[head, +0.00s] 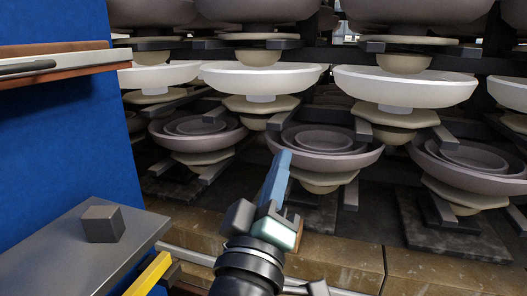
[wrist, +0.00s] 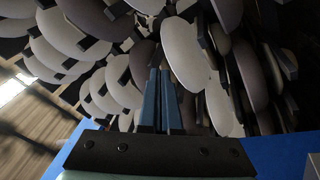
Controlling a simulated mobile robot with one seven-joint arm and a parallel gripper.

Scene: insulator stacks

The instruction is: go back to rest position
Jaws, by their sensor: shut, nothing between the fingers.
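My gripper (head: 280,172) is in the lower middle of the head view, with its blue fingers pointing up toward the insulator stacks. It is shut and holds nothing. In the wrist view the two blue fingers (wrist: 160,78) lie close together above a dark bar with screws. A purple-brown bowl-shaped insulator (head: 345,162) is behind and to the right of the fingertips in the head view. I cannot tell the exact gap, but no contact shows. Most of my arm is out of view below.
White insulators (head: 405,88) stand in rows of stacks on dark supports. A blue panel (head: 60,150) is at the left. A grey shelf (head: 70,255) there carries a small dark cube (head: 102,223). A yellow bar (head: 150,275) is beside it. A brown stone ledge (head: 335,262) runs below the stacks.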

